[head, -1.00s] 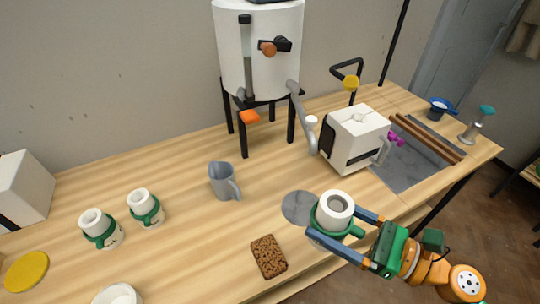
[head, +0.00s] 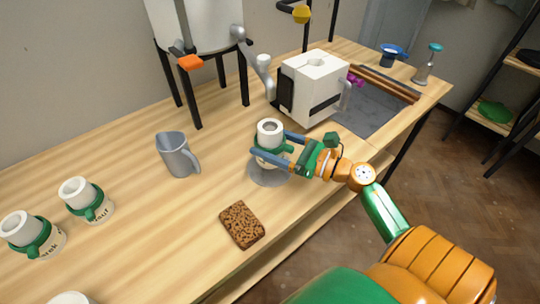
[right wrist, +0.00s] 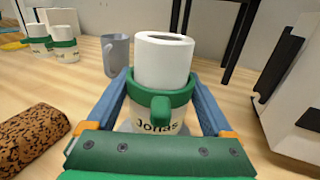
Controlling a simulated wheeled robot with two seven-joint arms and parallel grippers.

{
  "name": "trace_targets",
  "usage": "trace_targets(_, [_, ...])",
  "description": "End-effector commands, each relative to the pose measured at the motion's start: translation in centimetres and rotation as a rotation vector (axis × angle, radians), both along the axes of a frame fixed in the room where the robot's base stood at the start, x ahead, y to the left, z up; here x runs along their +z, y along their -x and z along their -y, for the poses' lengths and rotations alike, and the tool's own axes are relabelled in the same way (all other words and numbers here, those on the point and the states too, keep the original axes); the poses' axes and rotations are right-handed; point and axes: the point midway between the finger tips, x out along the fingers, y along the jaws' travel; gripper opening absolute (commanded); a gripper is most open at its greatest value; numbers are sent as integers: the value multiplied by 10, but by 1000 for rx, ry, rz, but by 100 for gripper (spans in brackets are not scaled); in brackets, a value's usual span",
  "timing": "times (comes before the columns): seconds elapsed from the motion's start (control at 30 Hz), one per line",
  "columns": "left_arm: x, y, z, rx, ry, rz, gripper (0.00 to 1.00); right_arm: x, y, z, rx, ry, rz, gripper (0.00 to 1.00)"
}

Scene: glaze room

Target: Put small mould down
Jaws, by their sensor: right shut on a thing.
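The small mould (head: 270,131) is a white cup-like cylinder with a green band and handle. In the right wrist view the mould (right wrist: 163,62) stands upright, with "Jonas" lettered on its lower part. My right gripper (head: 270,145) is shut on it, with one blue finger on each side of the green band. The mould is over a round grey disc (head: 266,180) on the wooden table. Its base is close to the disc; I cannot tell whether it touches. My left gripper is not in view.
A brown speckled block (head: 241,225) lies in front of the disc. A grey jug (head: 177,155) and two similar banded moulds (head: 87,199) (head: 32,233) stand to the left. A white box-shaped machine (head: 313,87) stands behind right. Bare table lies between jug and block.

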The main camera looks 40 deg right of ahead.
Motion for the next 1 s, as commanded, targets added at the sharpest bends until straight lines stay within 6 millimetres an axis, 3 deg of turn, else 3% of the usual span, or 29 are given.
trace_targets(0.17, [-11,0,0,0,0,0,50,-31,-2,2,-2,-3,1,0])
trace_targets(0.53, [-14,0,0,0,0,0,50,-36,-2,1,0,0,1,0])
trace_targets(0.57, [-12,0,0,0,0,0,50,-36,-2,1,0,0,0,94])
trace_targets(0.6, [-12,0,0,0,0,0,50,-35,-2,1,0,0,0,100])
trace_targets(0.87, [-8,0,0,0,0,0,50,-31,-2,1,0,0,0,100])
trace_targets(1.0, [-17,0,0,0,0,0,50,-37,15,10,-2,2,-4,100])
